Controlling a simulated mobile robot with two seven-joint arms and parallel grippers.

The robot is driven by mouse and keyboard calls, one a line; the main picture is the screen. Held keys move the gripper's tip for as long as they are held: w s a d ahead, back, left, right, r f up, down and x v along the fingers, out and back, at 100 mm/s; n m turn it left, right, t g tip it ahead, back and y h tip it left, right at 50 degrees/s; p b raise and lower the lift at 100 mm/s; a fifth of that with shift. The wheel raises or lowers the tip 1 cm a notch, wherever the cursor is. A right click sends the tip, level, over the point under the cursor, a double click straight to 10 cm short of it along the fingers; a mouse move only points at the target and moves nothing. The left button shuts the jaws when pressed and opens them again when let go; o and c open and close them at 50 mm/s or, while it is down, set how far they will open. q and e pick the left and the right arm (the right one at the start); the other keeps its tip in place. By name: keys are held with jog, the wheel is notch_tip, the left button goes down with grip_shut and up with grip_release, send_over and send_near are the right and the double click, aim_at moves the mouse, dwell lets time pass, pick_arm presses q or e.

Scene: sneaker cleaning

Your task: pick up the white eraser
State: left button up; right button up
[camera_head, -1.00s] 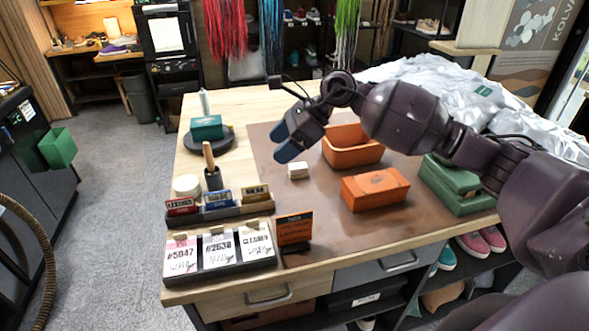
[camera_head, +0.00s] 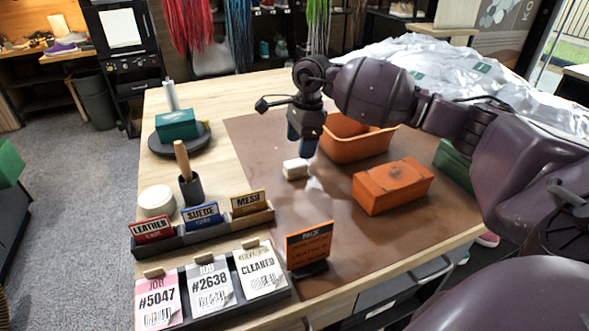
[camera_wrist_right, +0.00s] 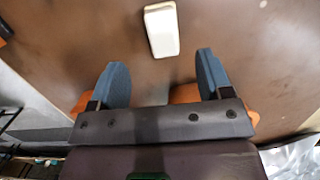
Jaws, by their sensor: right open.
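The white eraser (camera_head: 295,169) is a small white block lying on the brown mat (camera_head: 262,135) of the workbench. My right gripper (camera_head: 302,150) is above the mat, close to the eraser, with its blue fingers pointing down. In the right wrist view the eraser (camera_wrist_right: 162,30) lies beyond the open fingertips, centred roughly between them, and nothing is between the fingers (camera_wrist_right: 158,72). My left gripper is in neither view.
An orange bin (camera_head: 362,140) stands behind the gripper and an orange box (camera_head: 392,186) to the right. Card holders (camera_head: 203,229) and a small orange sign (camera_head: 309,246) stand in front. A green box (camera_head: 177,124) sits at the left. Bare mat surrounds the eraser.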

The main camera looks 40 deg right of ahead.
aim_at(296, 162)
jog(key=f, duration=0.5)
jog(key=a+f, duration=0.1)
jog(key=f, duration=0.1)
jog(key=shift+w+f, duration=0.25)
jog(key=shift+w, duration=0.1)
jog(key=c, duration=1)
jog(key=shift+r, duration=0.1)
notch_tip(296, 162, up, 20)
jog(key=shift+f+p, duration=0.1)
jog(key=shift+p, duration=0.3)
jog(key=shift+o, duration=1.1)
jog(key=shift+c, duration=0.7)
